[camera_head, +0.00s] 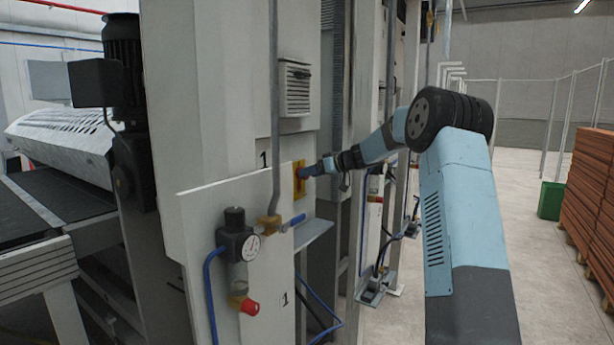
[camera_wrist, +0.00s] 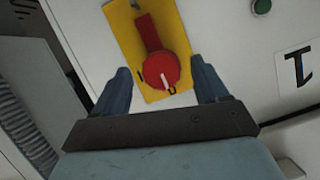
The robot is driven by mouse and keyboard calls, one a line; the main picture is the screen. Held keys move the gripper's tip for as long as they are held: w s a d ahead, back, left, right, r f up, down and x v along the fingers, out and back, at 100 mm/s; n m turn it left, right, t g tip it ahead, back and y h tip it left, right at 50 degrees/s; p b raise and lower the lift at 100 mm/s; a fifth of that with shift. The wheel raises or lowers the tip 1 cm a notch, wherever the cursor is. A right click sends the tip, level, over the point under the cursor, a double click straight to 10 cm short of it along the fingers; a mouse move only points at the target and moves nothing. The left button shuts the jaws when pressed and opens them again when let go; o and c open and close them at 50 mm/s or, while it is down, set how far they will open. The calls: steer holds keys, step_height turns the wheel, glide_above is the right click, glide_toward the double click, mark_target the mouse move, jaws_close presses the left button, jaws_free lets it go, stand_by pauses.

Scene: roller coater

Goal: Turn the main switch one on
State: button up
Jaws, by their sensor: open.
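The main switch is a red rotary knob (camera_wrist: 158,70) on a yellow plate (camera_wrist: 124,22), tilted in the wrist view. A white line marks the knob's lower edge, close to a dark mark on the plate. My gripper (camera_wrist: 165,82) is open, with one blue finger on each side of the knob. I cannot tell whether the fingers touch it. In the head view my gripper (camera_head: 308,171) reaches the plate from the right and hides part of it.
A pressure regulator with a gauge (camera_head: 251,243) and a red-capped valve (camera_head: 249,306) are mounted below left of the switch. A vertical conduit (camera_head: 275,110) runs just left of the plate. A small green button (camera_wrist: 261,6) is near the switch.

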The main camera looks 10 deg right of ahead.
steer(key=shift+x, duration=1.15)
steer(key=c, duration=1)
steer(key=shift+d, duration=0.1)
steer(key=shift+c, duration=0.2)
